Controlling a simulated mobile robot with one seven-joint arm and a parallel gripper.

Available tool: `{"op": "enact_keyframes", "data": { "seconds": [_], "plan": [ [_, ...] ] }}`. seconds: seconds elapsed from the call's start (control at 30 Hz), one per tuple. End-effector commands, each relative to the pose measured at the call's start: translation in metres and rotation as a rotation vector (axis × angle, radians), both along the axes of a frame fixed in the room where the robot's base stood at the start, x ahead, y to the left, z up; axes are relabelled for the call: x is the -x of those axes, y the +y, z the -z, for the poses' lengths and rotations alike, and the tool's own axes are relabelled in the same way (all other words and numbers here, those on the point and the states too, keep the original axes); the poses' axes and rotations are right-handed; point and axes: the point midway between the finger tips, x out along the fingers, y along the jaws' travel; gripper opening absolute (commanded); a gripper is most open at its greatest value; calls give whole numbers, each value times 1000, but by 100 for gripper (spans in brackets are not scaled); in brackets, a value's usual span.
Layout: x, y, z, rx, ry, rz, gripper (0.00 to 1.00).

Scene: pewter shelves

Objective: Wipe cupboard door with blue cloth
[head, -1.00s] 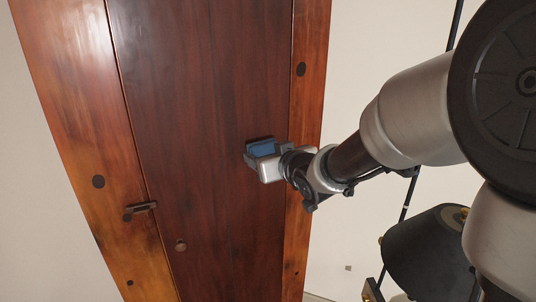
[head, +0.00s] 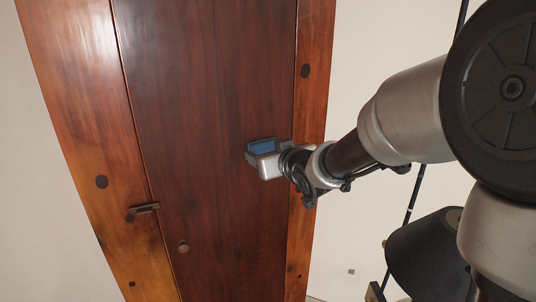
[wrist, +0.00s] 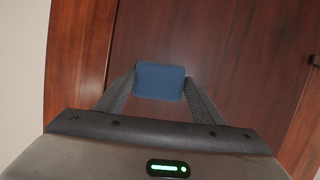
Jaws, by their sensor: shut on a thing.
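The cupboard door (head: 215,70) is a tall dark reddish-brown wood panel in a lighter wood frame. It has a small round knob (head: 183,247) low down and a latch handle (head: 147,208) at its left edge. The door also fills the background of the wrist view (wrist: 220,50). My gripper (head: 262,148) is at the right part of the door. In the wrist view it (wrist: 160,88) is shut on the blue cloth (wrist: 160,79), a folded flat block between the fingertips. The cloth also shows in the head view (head: 261,145). I cannot tell whether it touches the door.
A black lamp shade (head: 424,251) stands at the lower right, near my arm. The cupboard's lighter frame (head: 312,70) runs along the door's right side, with pale wall beyond. The door surface left of my gripper is clear.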

Motion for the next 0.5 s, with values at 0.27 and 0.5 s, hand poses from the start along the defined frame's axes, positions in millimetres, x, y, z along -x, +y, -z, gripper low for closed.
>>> {"op": "enact_keyframes", "data": {
  "seconds": [0.27,0.5],
  "plan": [
    [-8,-21,-3,0,1,2,44],
    [-15,-36,-2,-1,0,1,44]
  ]
}}
